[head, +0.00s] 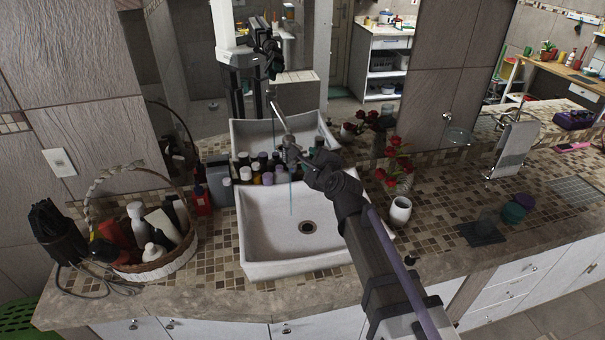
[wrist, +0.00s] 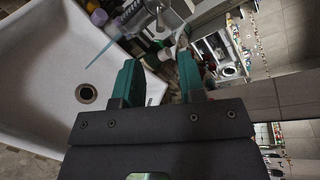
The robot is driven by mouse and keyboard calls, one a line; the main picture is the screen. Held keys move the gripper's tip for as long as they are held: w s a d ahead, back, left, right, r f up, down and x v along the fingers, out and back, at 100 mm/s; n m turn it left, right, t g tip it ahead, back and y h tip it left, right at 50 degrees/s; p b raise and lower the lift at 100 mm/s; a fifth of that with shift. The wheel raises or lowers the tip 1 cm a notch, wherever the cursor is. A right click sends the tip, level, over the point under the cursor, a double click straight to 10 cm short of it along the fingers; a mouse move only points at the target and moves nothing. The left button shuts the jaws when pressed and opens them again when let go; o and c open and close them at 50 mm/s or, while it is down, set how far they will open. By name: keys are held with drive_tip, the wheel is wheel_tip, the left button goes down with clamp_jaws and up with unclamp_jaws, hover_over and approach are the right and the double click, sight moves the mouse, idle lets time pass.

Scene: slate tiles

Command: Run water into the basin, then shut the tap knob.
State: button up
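The white basin (head: 262,240) is set on the tiled counter, with a dark round drain (head: 307,227). A metal tap (wrist: 138,18) stands at its back edge, partly hidden by my arm in the head view. A thin blue water stream (head: 291,195) falls from the tap into the basin; it also shows in the wrist view (wrist: 100,52). My gripper (wrist: 160,68) is open, its green fingers apart. A pale knob-like part (wrist: 170,48) of the tap appears just beyond the fingertips. I cannot tell whether they touch it.
Several bottles (head: 255,172) stand behind the basin. A wicker basket (head: 160,265) with bottles and a black hair dryer (head: 55,230) are at left. A white vase with red flowers (head: 400,210) is close to my arm at right. A mirror behind reflects my arm.

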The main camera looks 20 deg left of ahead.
sight(299, 147)
drive_tip(key=b+x, duration=0.2)
drive_tip(key=x, duration=0.9)
drive_tip(key=shift+d, duration=0.1)
clamp_jaws()
